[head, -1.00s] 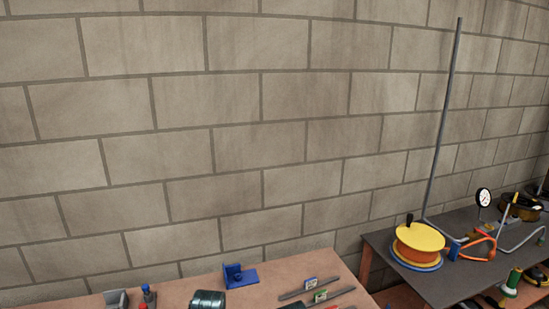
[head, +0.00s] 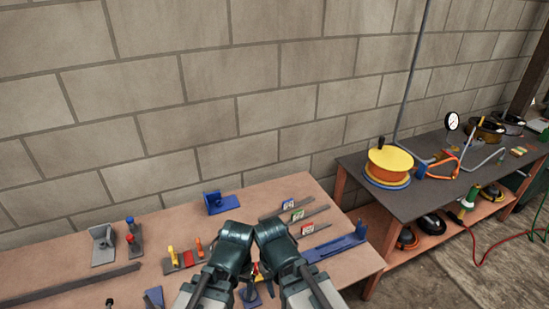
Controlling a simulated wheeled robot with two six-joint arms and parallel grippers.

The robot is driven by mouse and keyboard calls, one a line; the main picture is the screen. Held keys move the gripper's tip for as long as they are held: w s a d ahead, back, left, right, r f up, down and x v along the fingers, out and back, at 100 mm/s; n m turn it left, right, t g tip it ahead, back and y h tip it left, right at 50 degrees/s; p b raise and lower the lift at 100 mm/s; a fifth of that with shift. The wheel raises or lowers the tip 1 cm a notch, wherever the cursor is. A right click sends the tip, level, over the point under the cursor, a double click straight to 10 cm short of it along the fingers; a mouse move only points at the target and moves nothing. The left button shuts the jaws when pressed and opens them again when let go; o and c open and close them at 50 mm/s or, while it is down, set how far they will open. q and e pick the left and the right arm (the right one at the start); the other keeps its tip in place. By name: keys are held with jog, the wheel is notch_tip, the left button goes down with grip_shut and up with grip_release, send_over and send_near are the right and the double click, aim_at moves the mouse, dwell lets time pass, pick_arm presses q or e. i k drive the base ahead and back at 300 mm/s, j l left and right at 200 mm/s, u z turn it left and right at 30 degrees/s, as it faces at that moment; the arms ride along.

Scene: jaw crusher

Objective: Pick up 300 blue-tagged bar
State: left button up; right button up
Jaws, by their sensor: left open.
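The blue-tagged bar (head: 270,213) is a thin grey bar lying on the right part of the tan workbench (head: 160,212), with its blue tag (head: 288,204) on top. Below it lie a similar bar with a green tag (head: 297,215) and one with a red tag (head: 307,228). My left gripper (head: 205,292) shows at the bottom, below its dark teal arm joint. It is open and apart from the bars. The arm parts hide some of the bench's front. My right gripper cannot be made out.
A blue bracket (head: 220,203) stands behind my arms. Grey fixtures (head: 103,244) and a long dark bar (head: 75,285) lie at left. A dark table (head: 440,150) with a yellow-orange reel (head: 389,163) stands at right.

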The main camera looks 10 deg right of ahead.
aim_at(288, 205)
jog(key=j+z, duration=0.25)
jog(key=z, duration=0.15)
jog(key=j+z, duration=0.45)
jog(key=z, duration=0.3)
jog(key=k, duration=0.05)
